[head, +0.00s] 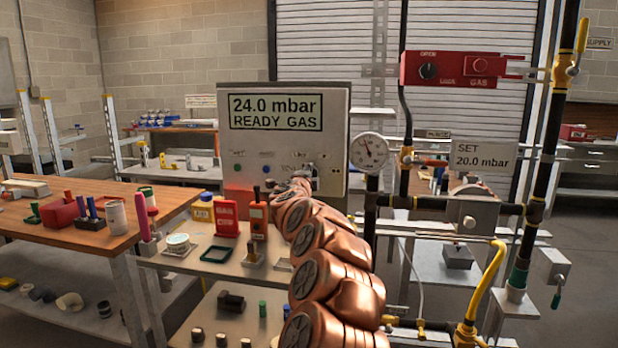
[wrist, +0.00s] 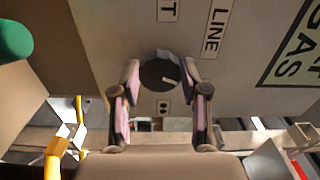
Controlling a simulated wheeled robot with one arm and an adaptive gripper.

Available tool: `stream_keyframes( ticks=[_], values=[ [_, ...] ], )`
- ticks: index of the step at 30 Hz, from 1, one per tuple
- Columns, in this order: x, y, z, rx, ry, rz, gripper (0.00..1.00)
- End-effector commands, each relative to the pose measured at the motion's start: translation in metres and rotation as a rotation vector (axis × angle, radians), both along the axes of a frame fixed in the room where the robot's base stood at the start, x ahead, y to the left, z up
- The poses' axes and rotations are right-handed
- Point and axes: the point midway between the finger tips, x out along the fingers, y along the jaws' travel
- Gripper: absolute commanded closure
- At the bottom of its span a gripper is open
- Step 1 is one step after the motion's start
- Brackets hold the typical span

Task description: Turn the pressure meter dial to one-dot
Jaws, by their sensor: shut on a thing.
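The pressure meter panel is a grey box (head: 340,100) in the head view, with a screen reading "24.0 mbar READY GAS". In the wrist view a round dark dial (wrist: 158,71) with a white pointer line sits on this panel. The line lies toward the lower right of the dial.
A round gauge (head: 369,152) and black pipes (head: 470,205) stand right of the panel. A sign (head: 483,155) reads "SET 20.0 mbar". A cart (head: 200,262) with red meters is below left, beside a wooden bench (head: 90,235) with several tools.

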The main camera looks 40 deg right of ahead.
Motion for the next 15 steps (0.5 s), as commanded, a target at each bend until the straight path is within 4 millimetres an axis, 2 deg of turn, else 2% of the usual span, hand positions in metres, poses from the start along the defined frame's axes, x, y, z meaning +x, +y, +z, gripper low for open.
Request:
stream_keyframes(
  ticks=[9,10,15],
  values=[
    [-0.0011,-0.0016,-0.0031,0.006,0.0,-0.003,0.9],
    [-0.0011,-0.0016,-0.0031,0.006,0.0,-0.003,0.52],
    [-0.0009,-0.0012,-0.002,0.004,0.0,-0.002,0.35]
  ],
)
